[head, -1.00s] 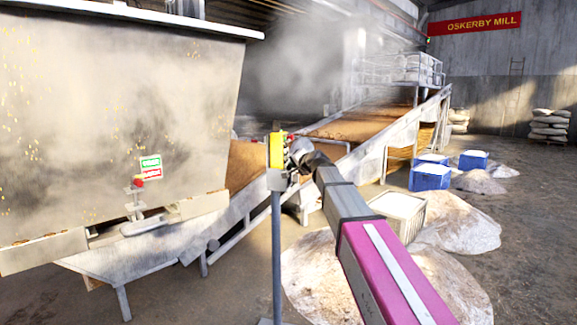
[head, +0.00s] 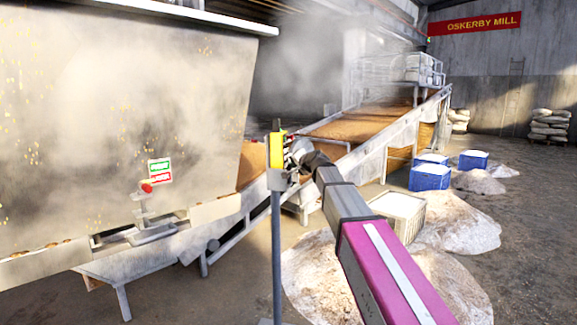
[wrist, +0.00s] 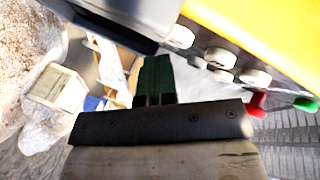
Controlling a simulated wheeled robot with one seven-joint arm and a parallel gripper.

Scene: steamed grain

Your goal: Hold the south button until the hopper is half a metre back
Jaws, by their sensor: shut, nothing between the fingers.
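The hopper (head: 110,120) is a large pale steel bin at the left of the head view, with steam around it. A green and red label (head: 159,170) and a red knob (head: 147,187) are low on it. The yellow button box (head: 277,150) stands on a grey post; in the wrist view its yellow body (wrist: 270,30) carries several white buttons (wrist: 220,57), a red one (wrist: 257,104) and a green one (wrist: 305,105). My gripper (wrist: 155,62) is shut and empty, its tips close to the white buttons. I cannot tell which is south or whether the tips touch one.
A sloping conveyor (head: 370,130) with brown grain runs behind the post. Grain heaps (head: 455,220), a white crate (head: 400,212) and blue crates (head: 430,176) are on the floor at right. Sacks (head: 549,125) are stacked at the back wall. Steam blurs the back.

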